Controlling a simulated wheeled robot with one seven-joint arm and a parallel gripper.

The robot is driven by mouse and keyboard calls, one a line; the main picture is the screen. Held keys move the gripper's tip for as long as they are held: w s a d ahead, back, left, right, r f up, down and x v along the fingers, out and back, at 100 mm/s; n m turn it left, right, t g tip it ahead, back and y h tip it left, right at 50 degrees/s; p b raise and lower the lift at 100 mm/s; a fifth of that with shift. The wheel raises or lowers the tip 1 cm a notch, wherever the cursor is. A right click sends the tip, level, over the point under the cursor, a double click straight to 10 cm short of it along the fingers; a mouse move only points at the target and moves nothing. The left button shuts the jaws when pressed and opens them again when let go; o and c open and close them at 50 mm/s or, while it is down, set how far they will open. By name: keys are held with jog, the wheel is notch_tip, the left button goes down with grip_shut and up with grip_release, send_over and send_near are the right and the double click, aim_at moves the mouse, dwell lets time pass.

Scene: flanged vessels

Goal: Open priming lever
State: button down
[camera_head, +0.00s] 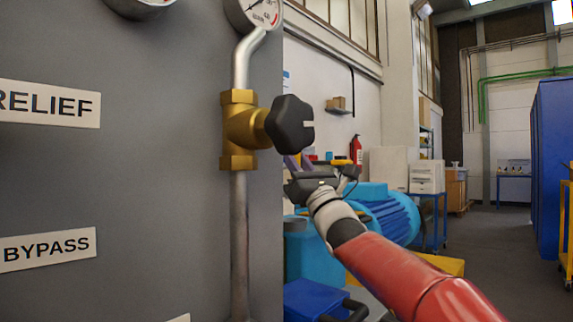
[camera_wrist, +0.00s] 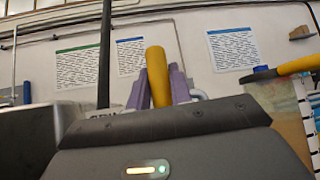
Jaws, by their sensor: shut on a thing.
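In the wrist view, a yellow lever handle (camera_wrist: 157,75) stands upright between the purple fingers of my gripper (camera_wrist: 157,90). I take this handle to be the priming lever. The fingers are closed around its lower part, and its rounded top sticks up above them. My gripper also shows in the head view (camera_head: 298,162), just below and right of the black knob on the brass valve. The handle cannot be made out in the head view, and its base is hidden in the wrist view by the gripper body.
A brass valve (camera_head: 238,130) with a black knob (camera_head: 290,124) sits on a vertical pipe beside a grey panel (camera_head: 150,190). A blue motor (camera_head: 390,213) stands behind my arm. In the wrist view, another yellow bar (camera_wrist: 298,65) is at right. Open floor (camera_head: 480,245) lies at right.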

jog(key=shift+w, duration=0.1)
dwell(0.3)
jog(key=c, duration=1.3)
grip_release()
jog(key=shift+o, duration=0.2)
jog(key=shift+f, duration=0.1)
jog(key=b+v, duration=0.2)
jog(key=v, duration=0.5)
jog(key=shift+s+d+f+b, duration=0.15)
jog(key=shift+s+f+b, duration=0.1)
jog(key=shift+b, duration=0.05)
